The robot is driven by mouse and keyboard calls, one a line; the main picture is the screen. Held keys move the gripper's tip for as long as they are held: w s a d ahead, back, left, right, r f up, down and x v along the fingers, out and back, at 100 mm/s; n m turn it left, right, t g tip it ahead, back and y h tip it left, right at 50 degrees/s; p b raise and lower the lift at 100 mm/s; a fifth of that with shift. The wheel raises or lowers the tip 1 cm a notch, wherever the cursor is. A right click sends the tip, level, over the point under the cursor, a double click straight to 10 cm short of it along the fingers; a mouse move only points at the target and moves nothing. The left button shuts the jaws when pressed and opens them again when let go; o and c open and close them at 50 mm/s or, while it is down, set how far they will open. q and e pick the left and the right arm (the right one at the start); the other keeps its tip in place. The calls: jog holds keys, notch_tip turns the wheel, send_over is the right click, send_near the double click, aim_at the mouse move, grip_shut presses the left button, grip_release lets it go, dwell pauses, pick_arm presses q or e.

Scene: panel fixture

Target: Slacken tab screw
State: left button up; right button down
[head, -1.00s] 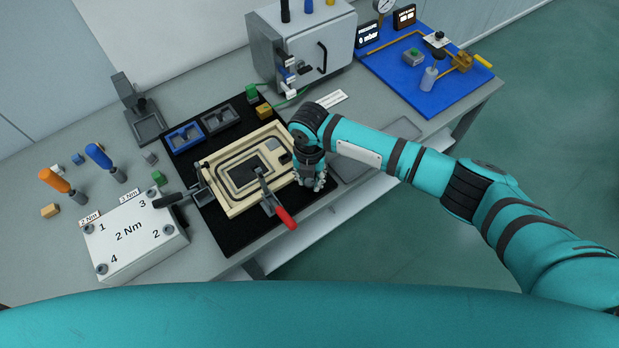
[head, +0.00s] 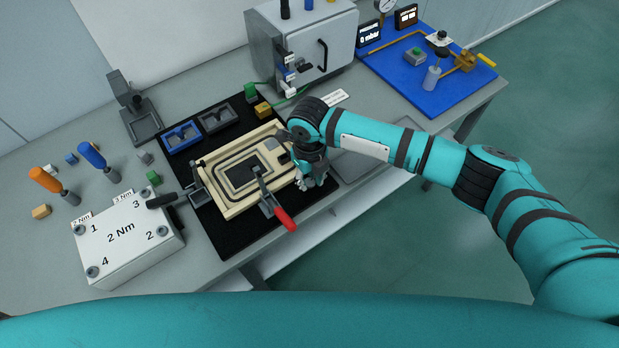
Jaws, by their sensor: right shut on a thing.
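The beige panel fixture (head: 229,208) lies on a black mat (head: 222,238), with a dark panel in its middle. A toggle clamp with a red handle (head: 285,220) sits at its front edge, and one with a black handle (head: 162,201) at its left. My right gripper (head: 313,181) points down at the fixture's right end. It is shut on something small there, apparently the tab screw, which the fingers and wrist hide. My left gripper is not in view.
A white 2 Nm block (head: 128,245) stands at the left, with orange (head: 45,180) and blue (head: 92,155) drivers behind it. A grey cabinet (head: 310,45) and a blue board (head: 420,85) stand at the back. A grey tray (head: 360,165) lies beneath my right forearm.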

aim_at(309, 182)
jog(key=shift+w+r+n, duration=0.1)
jog(key=shift+n, duration=0.3)
jog(key=c, duration=1.1)
grip_release()
notch_tip(309, 182, up, 12)
jog(key=shift+f, duration=0.1)
